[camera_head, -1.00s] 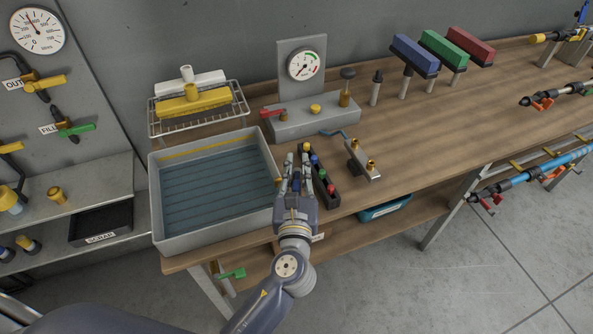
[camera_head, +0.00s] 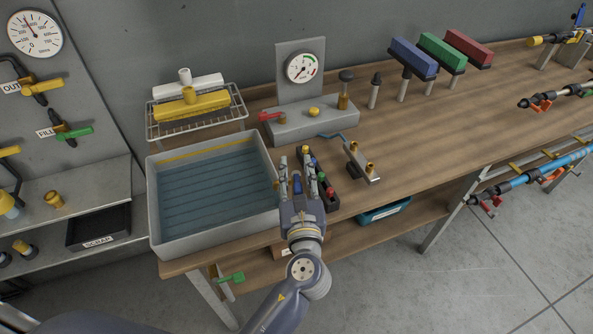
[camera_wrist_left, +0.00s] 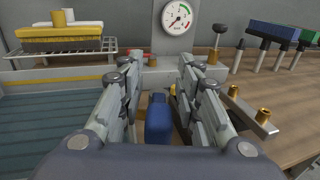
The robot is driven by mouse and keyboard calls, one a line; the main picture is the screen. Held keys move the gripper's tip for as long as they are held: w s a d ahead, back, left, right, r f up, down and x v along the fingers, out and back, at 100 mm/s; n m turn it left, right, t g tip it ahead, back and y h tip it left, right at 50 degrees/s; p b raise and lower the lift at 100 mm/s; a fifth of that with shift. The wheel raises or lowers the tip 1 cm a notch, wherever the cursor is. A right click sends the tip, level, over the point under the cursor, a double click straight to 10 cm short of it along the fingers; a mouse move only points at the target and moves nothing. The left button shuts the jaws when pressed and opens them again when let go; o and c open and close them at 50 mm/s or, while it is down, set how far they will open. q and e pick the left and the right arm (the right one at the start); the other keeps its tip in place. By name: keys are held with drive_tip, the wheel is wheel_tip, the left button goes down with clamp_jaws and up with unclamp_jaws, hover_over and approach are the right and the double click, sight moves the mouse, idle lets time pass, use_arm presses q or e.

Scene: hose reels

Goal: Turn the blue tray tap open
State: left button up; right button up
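A blue handle (camera_head: 297,184), which I take for the blue tray tap, shows between the fingers of my left gripper (camera_head: 297,162). A brass fitting (camera_head: 276,185) sits on the right wall of the water tray (camera_head: 153,205) close by. In the left wrist view the blue handle (camera_wrist_left: 158,120) stands between the two spread fingers (camera_wrist_left: 158,78), with a narrow gap on each side. The left gripper is open and does not visibly grip it. The handle's lower end is hidden by the hand. My right gripper is out of view.
A black tray (camera_head: 331,205) with several coloured caps lies just right of the gripper. A bracket with brass fittings (camera_head: 361,165) stands further right. Behind is a gauge stand (camera_head: 300,68) on a grey block (camera_head: 322,124). A green tap handle (camera_head: 230,278) sits below the water tray.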

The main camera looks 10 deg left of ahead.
use_arm(q)
drive_tip(key=v, duration=1.2)
idle(0.4)
